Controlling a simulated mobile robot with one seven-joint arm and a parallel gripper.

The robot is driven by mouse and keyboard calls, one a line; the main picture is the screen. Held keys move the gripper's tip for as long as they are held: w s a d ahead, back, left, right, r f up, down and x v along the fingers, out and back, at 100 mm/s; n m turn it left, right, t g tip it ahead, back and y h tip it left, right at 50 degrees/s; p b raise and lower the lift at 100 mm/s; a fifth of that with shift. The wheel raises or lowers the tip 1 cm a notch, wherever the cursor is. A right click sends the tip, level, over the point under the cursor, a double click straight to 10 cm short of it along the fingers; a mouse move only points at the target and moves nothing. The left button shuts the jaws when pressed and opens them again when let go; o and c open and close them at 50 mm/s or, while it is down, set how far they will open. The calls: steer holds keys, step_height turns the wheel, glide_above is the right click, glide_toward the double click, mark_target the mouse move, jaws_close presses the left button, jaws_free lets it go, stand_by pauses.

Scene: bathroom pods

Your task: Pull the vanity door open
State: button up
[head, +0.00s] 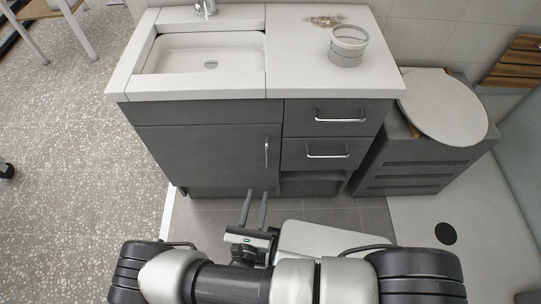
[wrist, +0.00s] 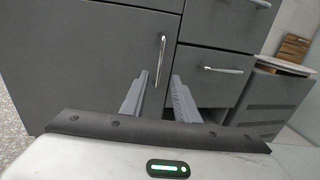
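The grey vanity door (head: 208,155) is closed, on the left part of the vanity under the sink. Its vertical metal handle (head: 266,152) is near the door's right edge. The door (wrist: 85,65) and handle (wrist: 160,60) also show in the wrist view. My gripper (head: 256,192) is open and empty, below and in front of the handle, its two fingers apart and pointing toward the vanity. In the wrist view the fingertips (wrist: 159,76) are apart, with the handle's lower end just beyond and between them in the picture. I see no contact with it.
Two drawers with horizontal handles (head: 341,117) are right of the door, above an open niche. A white countertop (head: 300,75) holds a sink and a round container (head: 347,46). Speckled floor (head: 70,130) is free at the left.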

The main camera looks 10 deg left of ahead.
mark_target(267, 157)
steer(key=w, duration=0.5)
steer(key=w+b, duration=0.1)
steer(key=w, duration=1)
steer(key=shift+w+a+b, duration=0.25)
steer(key=shift+b, duration=0.15)
steer(key=shift+c, duration=0.4)
jaws_close()
